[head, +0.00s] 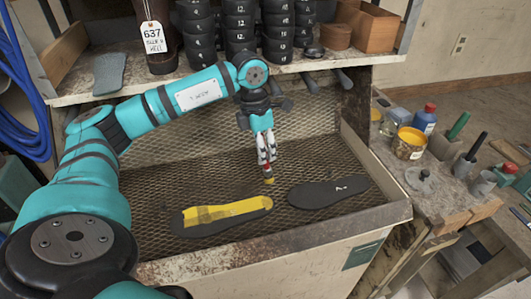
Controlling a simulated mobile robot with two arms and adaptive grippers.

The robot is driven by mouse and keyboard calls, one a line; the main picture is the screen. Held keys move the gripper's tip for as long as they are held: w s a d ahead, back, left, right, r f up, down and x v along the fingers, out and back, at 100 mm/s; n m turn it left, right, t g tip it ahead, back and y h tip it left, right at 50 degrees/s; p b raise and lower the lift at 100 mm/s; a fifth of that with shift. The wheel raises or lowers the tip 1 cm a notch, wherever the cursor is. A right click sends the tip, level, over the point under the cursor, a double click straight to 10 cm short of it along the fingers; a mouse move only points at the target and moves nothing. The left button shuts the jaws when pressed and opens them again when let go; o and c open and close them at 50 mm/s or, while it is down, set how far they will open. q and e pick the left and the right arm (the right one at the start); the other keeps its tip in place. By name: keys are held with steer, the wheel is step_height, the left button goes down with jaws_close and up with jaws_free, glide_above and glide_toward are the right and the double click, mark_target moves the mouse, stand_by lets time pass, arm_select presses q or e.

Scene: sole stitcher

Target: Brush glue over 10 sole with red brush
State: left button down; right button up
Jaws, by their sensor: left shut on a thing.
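A dark sole (186,228) lies on the mesh bed of the tray at the front. Yellow glue covers much of its upper face, out to its right end; its left end and lower edge are bare. A second dark sole (325,193) lies to its right with no glue on it; its small white mark is too small to read. My left gripper (266,160) points down and is shut on a red brush (268,172). The brush's yellow tip (269,181) is just above the glued sole's right end; I cannot tell if they touch. My right gripper is out of view.
An open yellow glue pot (410,143) stands on the right bench with a blue bottle (425,117) and a loose lid (424,175). Brushes stand in cups at right. A shelf with stacked, numbered black forms (240,30) runs behind the tray. The tray's front rim (270,245) is raised.

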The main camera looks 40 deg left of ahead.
arm_select(q)
steer(key=shift+r, duration=0.35)
steer(key=shift+r+p, duration=0.1)
steer(key=shift+p, duration=0.3)
steer(key=shift+d+r+g+y+p, duration=0.1)
steer(key=shift+r+g+y+p, duration=0.15)
steer(key=shift+g+y+p, duration=0.6)
steer(key=shift+f+p, duration=0.15)
steer(key=shift+p, duration=0.4)
steer(key=shift+f+y, duration=0.1)
steer(key=shift+y, duration=0.25)
steer(key=shift+f, duration=0.15)
